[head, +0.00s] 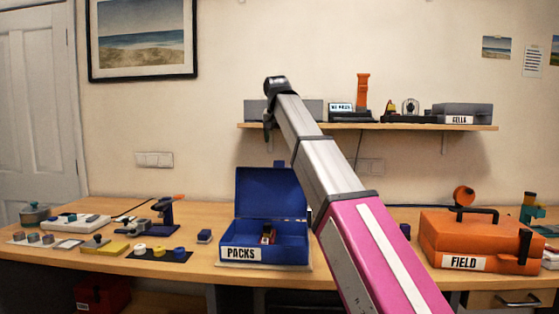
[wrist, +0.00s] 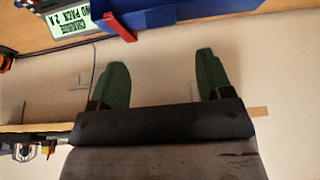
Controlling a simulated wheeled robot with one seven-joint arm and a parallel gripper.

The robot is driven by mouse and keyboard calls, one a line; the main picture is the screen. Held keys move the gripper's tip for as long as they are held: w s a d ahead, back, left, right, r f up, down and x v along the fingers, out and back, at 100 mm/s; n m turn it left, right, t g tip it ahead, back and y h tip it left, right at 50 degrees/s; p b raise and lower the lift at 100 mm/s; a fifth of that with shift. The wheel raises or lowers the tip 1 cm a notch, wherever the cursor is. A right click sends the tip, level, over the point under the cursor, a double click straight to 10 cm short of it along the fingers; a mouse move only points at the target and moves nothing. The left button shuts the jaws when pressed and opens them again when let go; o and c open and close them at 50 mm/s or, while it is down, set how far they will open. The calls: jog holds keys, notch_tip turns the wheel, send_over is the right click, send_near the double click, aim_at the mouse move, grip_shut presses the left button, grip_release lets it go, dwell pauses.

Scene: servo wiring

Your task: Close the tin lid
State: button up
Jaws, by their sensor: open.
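The blue tin (head: 264,254) labelled PACKS stands on the desk in the head view. Its blue lid (head: 268,192) is raised, upright at the back. A small dark and red item (head: 268,234) lies inside. My arm crosses in front of the tin's right side, hiding part of the lid edge. My gripper ends high above the tin, near the shelf's left end. In the wrist view my gripper (wrist: 161,62) shows two green fingers spread wide with nothing between them, apart from the lid.
The wall shelf (head: 470,126) holds a charger display (head: 340,107), an orange upright tool (head: 363,90) and a grey case (head: 462,110). An orange FIELD case (head: 470,236) stands right on the desk. Small parts and a dark mat (head: 160,253) lie left of the tin.

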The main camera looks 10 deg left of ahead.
aim_at(279, 164)
jog(key=x, duration=0.9)
jog(key=shift+f, duration=0.25)
